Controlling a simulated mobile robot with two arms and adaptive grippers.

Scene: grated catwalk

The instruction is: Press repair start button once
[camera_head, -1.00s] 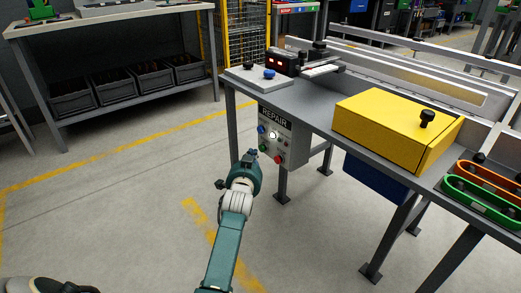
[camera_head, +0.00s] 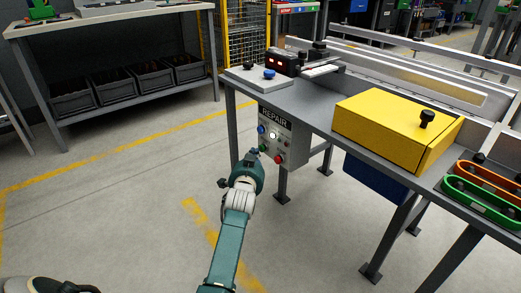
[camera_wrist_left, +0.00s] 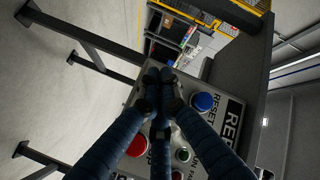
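The grey REPAIR control panel (camera_head: 287,146) hangs under the front edge of the workbench. It carries a lit white button (camera_head: 273,135), a blue button (camera_head: 261,129), a green button (camera_head: 263,148) and a red button (camera_head: 279,159). My left gripper (camera_head: 250,158) is in front of and below the panel's left side. In the left wrist view its fingers (camera_wrist_left: 159,76) are drawn together, with nothing seen between them. That view shows the blue button (camera_wrist_left: 203,102), red button (camera_wrist_left: 138,146) and green button (camera_wrist_left: 183,154); the fingers cover part of the panel. Contact cannot be told. My right gripper is not in view.
The workbench (camera_head: 311,101) holds a yellow box (camera_head: 385,122) and a grey plate with knobs (camera_head: 259,78). Bench legs stand beside and behind the panel. A shelf table (camera_head: 110,22) with dark bins is at back left. The floor left of my arm is clear.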

